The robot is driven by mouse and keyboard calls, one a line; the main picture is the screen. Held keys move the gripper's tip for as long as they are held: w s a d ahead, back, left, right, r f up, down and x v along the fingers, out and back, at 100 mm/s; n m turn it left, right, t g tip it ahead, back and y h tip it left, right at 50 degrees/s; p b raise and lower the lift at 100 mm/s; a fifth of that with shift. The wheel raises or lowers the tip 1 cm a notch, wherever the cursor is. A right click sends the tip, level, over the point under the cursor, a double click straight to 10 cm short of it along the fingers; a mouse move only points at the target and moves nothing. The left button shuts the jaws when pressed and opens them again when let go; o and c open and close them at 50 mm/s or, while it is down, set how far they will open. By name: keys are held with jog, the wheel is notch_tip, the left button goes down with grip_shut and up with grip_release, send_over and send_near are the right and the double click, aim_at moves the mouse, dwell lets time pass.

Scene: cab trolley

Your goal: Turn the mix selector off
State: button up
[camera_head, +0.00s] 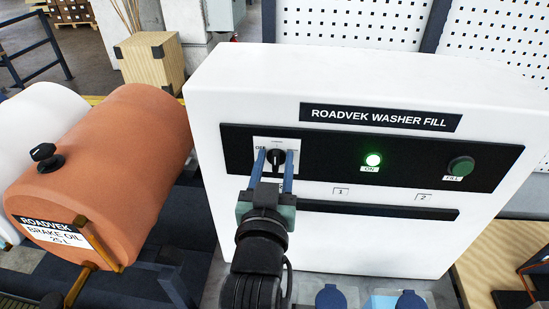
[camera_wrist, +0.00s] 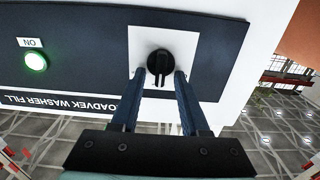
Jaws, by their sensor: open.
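The mix selector is a black rotary knob (camera_head: 276,158) on a white square plate (camera_head: 289,144) at the left of the black panel strip. "OFF" shows at the plate's upper left; other lettering is partly hidden by my fingers. My gripper (camera_head: 272,168) is open, with its two blue fingers on either side of the knob. In the wrist view the knob (camera_wrist: 160,65) sits between and just beyond the fingertips (camera_wrist: 158,80), its ridge pointing toward my gripper. I cannot tell whether the fingers touch it.
The white "ROADVEK WASHER FILL" box (camera_head: 260,80) carries a lit green "ON" lamp (camera_head: 373,160) and a dark green "FILL" button (camera_head: 461,166) to the right. An orange brake oil drum (camera_head: 120,150) lies close on the left. Blue caps (camera_head: 330,297) are below.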

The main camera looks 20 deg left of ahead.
grip_shut()
jog(key=shift+n, duration=0.3)
dwell(0.3)
jog(key=n, duration=0.6)
jog(key=shift+s+a+f, duration=0.1)
jog(key=shift+a+f, duration=0.05)
jog(key=shift+a, duration=0.2)
jog(key=n, duration=0.5)
jog(key=shift+a+f, duration=0.2)
jog(key=shift+n, duration=0.3)
grip_release()
